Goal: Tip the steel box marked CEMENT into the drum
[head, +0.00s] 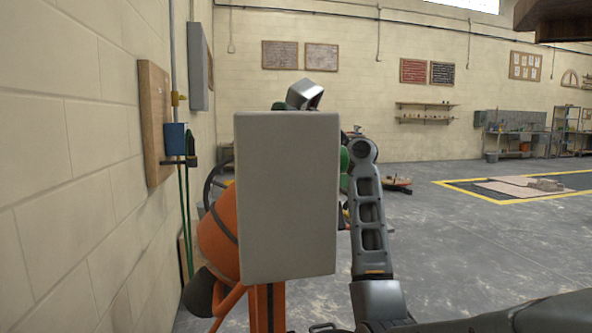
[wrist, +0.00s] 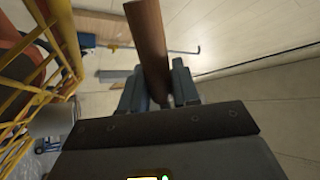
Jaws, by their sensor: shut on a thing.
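In the head view a plain light-grey box-shaped thing (head: 288,195) stands upright in the middle, its near face blank. No CEMENT mark shows, and I cannot tell whether this is the steel box. The orange drum (head: 216,240) shows partly behind it at the left; its mouth is hidden. My arm rises at the right of the grey shape, and my gripper is hidden in that view. In the wrist view my gripper (wrist: 158,85) is shut on a round brown bar (wrist: 149,40), which looks like a handle. What the bar joins is out of view.
A pale block wall (head: 75,150) runs close along the left, with a wooden board (head: 155,122) and a blue holder (head: 174,140) on it. In the wrist view a yellow guard (wrist: 60,65) stands close at the left. Open concrete floor (head: 450,250) lies to the right.

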